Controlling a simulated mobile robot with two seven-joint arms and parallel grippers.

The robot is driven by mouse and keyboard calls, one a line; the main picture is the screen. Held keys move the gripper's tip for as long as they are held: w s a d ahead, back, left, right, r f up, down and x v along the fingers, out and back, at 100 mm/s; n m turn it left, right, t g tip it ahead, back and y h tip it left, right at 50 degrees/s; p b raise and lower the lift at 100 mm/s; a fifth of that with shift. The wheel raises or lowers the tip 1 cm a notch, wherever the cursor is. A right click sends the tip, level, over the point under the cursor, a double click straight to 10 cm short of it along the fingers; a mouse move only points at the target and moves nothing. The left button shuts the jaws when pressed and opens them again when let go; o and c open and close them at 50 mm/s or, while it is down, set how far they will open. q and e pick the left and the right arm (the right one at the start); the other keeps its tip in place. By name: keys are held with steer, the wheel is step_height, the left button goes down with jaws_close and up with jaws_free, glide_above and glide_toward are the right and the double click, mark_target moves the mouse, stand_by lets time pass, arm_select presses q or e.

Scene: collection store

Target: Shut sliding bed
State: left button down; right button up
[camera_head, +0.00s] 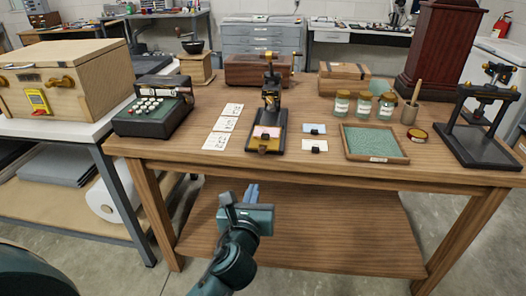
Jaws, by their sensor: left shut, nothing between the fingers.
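A small black and brass hand press (270,95) stands near the middle of the wooden table. Its sliding bed (264,143) lies at the press's front, toward the table's front edge, with a pinkish sheet and a yellowish plate on it. A small dark knob or handle shows at the bed's front end. My left gripper (252,192) is shut and empty, in front of the table and below the level of its top, apart from the bed. My right gripper is not in view.
White cards (222,132) lie left of the press; small plates with dark blocks (314,146) lie right. A green-filled tray (375,142), glass jars (363,106) and a second black press (484,125) stand further right. A keyed machine (153,112) stands left. A lower shelf (300,232) spans below.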

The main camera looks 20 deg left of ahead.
arm_select(q)
steer(key=w, duration=0.1)
steer(key=b, duration=0.1)
glide_toward(262, 151)
steer(key=shift+m, duration=0.3)
steer(key=x, duration=0.5)
steer(key=shift+w+f, duration=0.15)
steer(key=shift+w, duration=0.05)
steer(key=shift+w+a, duration=0.2)
steer(key=shift+w, duration=0.5)
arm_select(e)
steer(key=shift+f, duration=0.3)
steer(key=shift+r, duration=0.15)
